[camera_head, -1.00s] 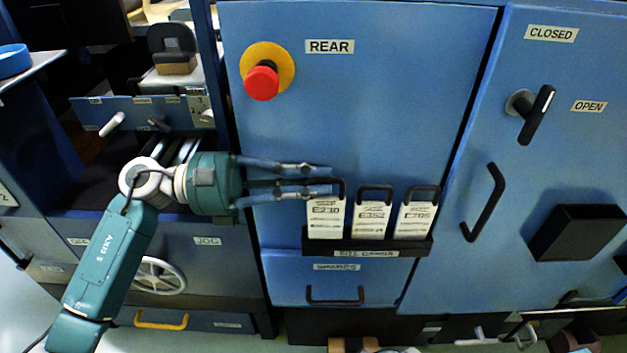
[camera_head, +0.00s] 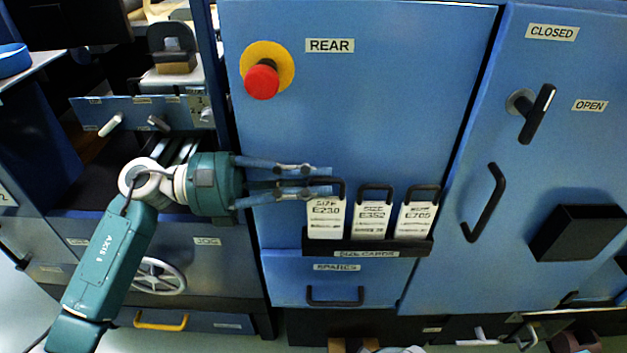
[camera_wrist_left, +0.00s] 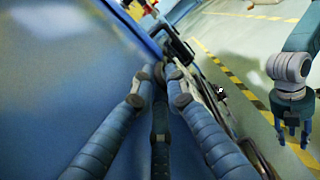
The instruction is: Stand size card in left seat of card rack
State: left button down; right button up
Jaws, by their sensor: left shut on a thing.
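The size card marked E230 (camera_head: 327,218) stands upright at the left end of the black card rack (camera_head: 368,247), its lower edge behind the rack's front lip. My left gripper (camera_head: 325,181) reaches in from the left and is shut on the black loop handle at the card's top. The left wrist view shows its fingers (camera_wrist_left: 162,88) close together, with the card mostly hidden. Cards E352 (camera_head: 370,219) and C705 (camera_head: 415,219) stand in the middle and right seats. My right gripper (camera_wrist_left: 292,132) shows small in the left wrist view, fingers apart, with nothing seen between them.
The rack is on a blue cabinet front below a red stop button (camera_head: 262,82). A drawer handle (camera_head: 335,296) is under the rack. A door handle (camera_head: 483,203) and black latch (camera_head: 537,114) are to the right. The panel above the cards is clear.

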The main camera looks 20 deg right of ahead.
pick_arm(q)
jog(key=c, duration=1.7)
grip_release()
notch_tip(320, 180, down, 3)
jog(key=shift+w+r+y, duration=0.1)
jog(key=shift+r+y, duration=0.05)
jog(key=shift+y, duration=0.15)
jog(key=shift+o, duration=0.2)
jog(key=shift+w, duration=0.15)
jog(key=shift+r, duration=0.45)
jog(key=v, duration=1.2)
jog(key=shift+f, duration=0.15)
jog(key=shift+s, duration=0.2)
